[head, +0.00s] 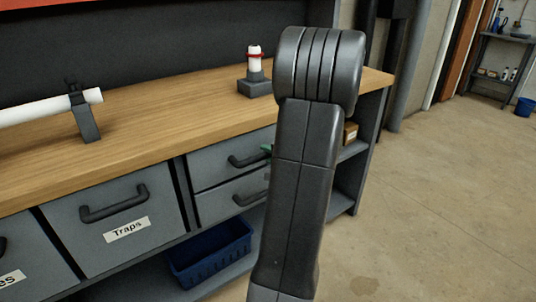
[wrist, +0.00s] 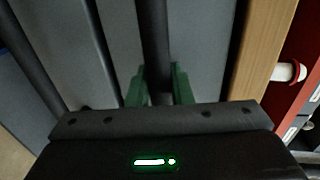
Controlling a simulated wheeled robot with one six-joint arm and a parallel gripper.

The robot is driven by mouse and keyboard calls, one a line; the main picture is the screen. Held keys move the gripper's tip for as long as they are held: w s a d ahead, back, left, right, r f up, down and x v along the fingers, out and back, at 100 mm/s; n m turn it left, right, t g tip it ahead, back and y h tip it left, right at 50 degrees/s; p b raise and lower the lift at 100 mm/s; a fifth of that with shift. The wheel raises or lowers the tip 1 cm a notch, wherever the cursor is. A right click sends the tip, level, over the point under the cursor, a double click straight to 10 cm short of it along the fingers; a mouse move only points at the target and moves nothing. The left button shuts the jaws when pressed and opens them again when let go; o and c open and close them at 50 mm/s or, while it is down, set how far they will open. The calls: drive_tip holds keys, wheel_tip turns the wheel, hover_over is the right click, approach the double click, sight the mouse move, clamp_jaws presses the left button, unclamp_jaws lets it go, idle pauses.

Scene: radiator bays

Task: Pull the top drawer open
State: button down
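The top drawer (head: 215,168) is the upper grey drawer of a two-drawer stack under the wooden worktop. It looks closed, and its right part is hidden behind my arm in the head view. Its dark bar handle (head: 246,161) shows at its left end. In the wrist view the handle (wrist: 154,45) runs down between the two green fingers of my gripper (wrist: 160,86). The fingers lie close against both sides of the bar, with no clear gap. In the head view only a small green bit of a finger shows beside my arm.
A lower drawer (head: 220,204) with its own handle is directly below. A white pipe (head: 40,110) and a small stand (head: 254,87) are on the worktop (head: 150,115). Floor (head: 440,200) is clear at right.

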drive_tip(key=f+b+v, duration=0.3)
drive_tip(key=v, duration=1.1)
drive_tip(key=s+f+b+v, duration=0.1)
drive_tip(key=f+b+v, duration=0.2)
drive_tip(key=v, duration=1.1)
drive_tip(key=shift+d, duration=0.35)
drive_tip(key=shift+s, duration=0.15)
drive_tip(key=c, duration=1.3)
unclamp_jaws()
drive_tip(key=shift+r, duration=0.1)
drive_tip(key=p+v, duration=0.3)
drive_tip(key=v, duration=1.1)
drive_tip(key=shift+a, duration=0.1)
drive_tip(key=b+x, duration=0.3)
drive_tip(key=x, duration=1.1)
